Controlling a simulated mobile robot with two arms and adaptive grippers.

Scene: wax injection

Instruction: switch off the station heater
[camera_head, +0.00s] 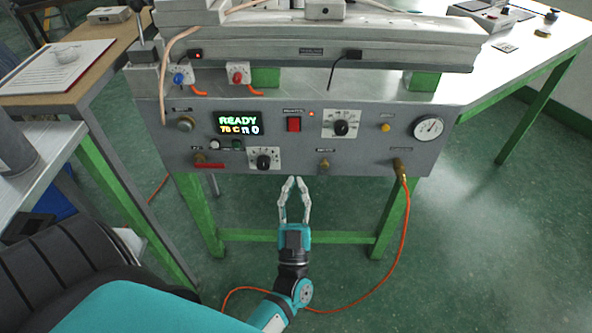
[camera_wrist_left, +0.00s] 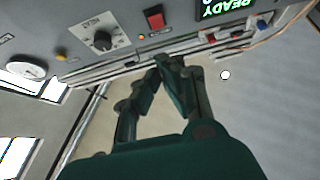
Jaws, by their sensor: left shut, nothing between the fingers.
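The grey station panel (camera_head: 282,152) carries a red rocker switch (camera_head: 293,124) with a small lit orange lamp (camera_head: 311,114) beside it. A display (camera_head: 238,124) shows green "READY" and a yellow temperature line. A black knob (camera_head: 341,128) is right of the switch; another knob (camera_head: 264,160) is lower left. My left gripper (camera_head: 295,181) is shut and empty, just below the panel's lower edge. The left wrist view shows its fingertips (camera_wrist_left: 171,60) below the red switch (camera_wrist_left: 154,18), apart from it.
A gauge (camera_head: 428,128) and a brass fitting with an orange hose (camera_head: 400,165) are at the panel's right. Blue (camera_head: 179,78) and red (camera_head: 238,74) valve handles sit above the panel. Green table legs (camera_head: 198,215) stand below. A side table with a clipboard (camera_head: 60,68) is left.

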